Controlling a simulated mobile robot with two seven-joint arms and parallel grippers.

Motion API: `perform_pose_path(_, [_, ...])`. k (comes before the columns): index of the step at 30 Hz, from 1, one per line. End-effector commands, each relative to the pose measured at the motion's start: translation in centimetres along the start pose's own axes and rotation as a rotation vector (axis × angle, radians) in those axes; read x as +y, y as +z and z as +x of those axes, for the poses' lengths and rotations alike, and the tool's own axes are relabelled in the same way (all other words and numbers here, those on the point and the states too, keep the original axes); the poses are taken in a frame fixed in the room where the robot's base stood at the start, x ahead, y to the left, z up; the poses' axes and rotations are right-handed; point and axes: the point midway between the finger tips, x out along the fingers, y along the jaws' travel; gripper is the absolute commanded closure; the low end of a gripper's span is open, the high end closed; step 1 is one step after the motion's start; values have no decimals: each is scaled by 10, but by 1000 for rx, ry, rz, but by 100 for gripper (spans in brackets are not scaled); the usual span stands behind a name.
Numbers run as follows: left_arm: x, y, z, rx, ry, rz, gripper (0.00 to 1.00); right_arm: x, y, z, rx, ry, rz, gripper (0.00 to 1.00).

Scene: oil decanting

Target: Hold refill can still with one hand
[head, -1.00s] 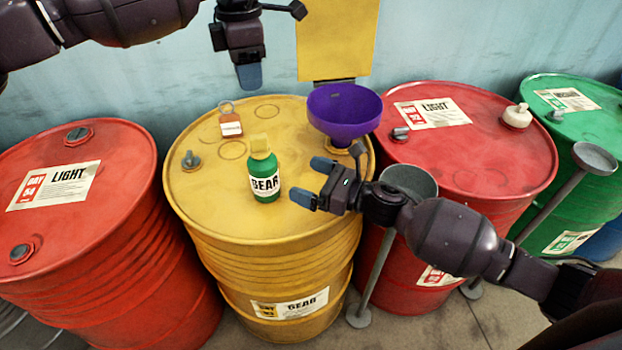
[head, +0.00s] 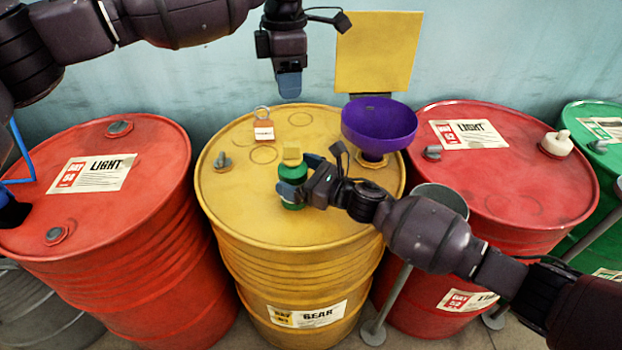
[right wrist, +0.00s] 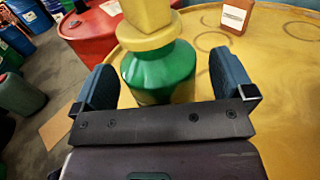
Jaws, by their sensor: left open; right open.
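The refill can is a small green bottle (head: 293,173) with a yellow cap, upright on the yellow drum (head: 250,223). My right gripper (head: 296,176) is open around it, and the fingers partly hide its label in the head view. In the right wrist view the green bottle (right wrist: 162,75) stands between the two blue fingers of my right gripper (right wrist: 166,82), with a gap visible at the right finger. My left gripper (head: 289,85) is open and empty, pointing down above the back of the yellow drum.
A purple funnel (head: 378,124) sits in the yellow drum's right opening. Red drums (head: 110,185) stand either side. A grey cup on a stand (head: 440,199) is under my right forearm.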

Motion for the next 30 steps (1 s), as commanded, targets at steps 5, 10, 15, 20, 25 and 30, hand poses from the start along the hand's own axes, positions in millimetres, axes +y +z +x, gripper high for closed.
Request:
perform_pose_path(5, [0,0,0,0,0,0,57,0,0,6,1,0,-1,0])
perform_pose_path(10, [0,0,0,0,0,0,57,0,0,6,1,0,0,0])
perform_pose_path(15, [0,0,0,0,0,0,57,0,0,6,1,0,0,17])
perform_pose_path(20, [0,0,0,0,0,0,57,0,0,5,1,0,0,41])
perform_pose_path(25, [0,0,0,0,0,0,57,0,0,5,1,0,0,62])
perform_pose_path(30, [0,0,0,0,0,0,57,0,0,5,1,0,0,62])
